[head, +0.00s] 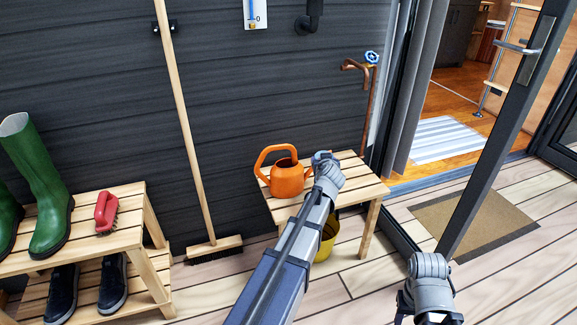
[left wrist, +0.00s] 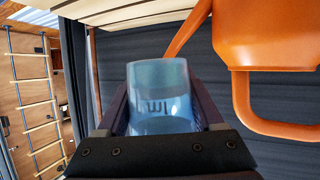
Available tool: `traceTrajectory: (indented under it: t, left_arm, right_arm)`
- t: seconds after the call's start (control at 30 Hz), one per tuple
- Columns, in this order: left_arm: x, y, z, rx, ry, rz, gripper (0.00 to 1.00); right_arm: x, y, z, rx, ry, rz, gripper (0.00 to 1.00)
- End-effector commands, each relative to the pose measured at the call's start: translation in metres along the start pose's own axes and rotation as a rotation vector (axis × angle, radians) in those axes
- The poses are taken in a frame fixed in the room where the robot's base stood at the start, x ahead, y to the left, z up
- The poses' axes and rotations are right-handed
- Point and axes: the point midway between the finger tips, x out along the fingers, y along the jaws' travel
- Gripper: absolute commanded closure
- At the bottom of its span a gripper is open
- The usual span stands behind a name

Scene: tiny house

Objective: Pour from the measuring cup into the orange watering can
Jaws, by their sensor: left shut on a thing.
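The orange watering can (head: 286,180) stands on a slatted wooden bench at the wall, its handle looping up to the left. My left arm reaches to the bench, with its wrist just right of the can; the fingers and cup are hidden there. In the left wrist view my left gripper (left wrist: 160,108) is shut on the clear bluish measuring cup (left wrist: 158,75), whose marking appears upside down. That view looks inverted: the can (left wrist: 265,35) hangs at upper right, beside and apart from the cup. My right gripper (head: 432,315) is at the bottom edge, its fingers cut off.
The slatted bench (head: 358,189) has a yellow bucket (head: 328,236) beneath. A broom (head: 185,120) leans left of it. A shoe rack (head: 100,245) holds green boots (head: 42,195) and a red brush (head: 106,212). A tap (head: 371,60) and an open door (head: 500,130) are at right.

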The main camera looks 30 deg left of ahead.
Motion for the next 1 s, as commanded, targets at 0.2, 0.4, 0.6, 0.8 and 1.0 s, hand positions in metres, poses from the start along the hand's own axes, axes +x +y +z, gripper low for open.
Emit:
traceTrajectory:
  t: [0.2,0.4,0.6,0.8,1.0]
  left_arm:
    - [-0.002,-0.009,-0.006,-0.106,-0.014,0.042,0.87]
    - [-0.002,-0.018,-0.011,-0.226,-0.03,0.091,0.87]
    - [0.002,-0.028,-0.004,-0.346,-0.046,0.14,0.87]
    - [-0.017,-0.035,-0.051,-0.463,-0.062,0.189,0.87]
    - [-0.022,-0.042,-0.069,-0.581,-0.081,0.238,0.87]
  right_arm:
    - [-0.007,0.001,0.0,-0.002,0.0,0.0,0.5]
    - [-0.012,0.001,0.001,-0.003,0.0,0.0,0.5]
    - [-0.003,0.0,0.0,-0.002,0.0,0.0,0.5]
    - [-0.05,0.005,0.003,-0.007,0.0,0.0,0.5]
    - [-0.065,0.007,0.004,-0.013,-0.001,0.001,0.5]
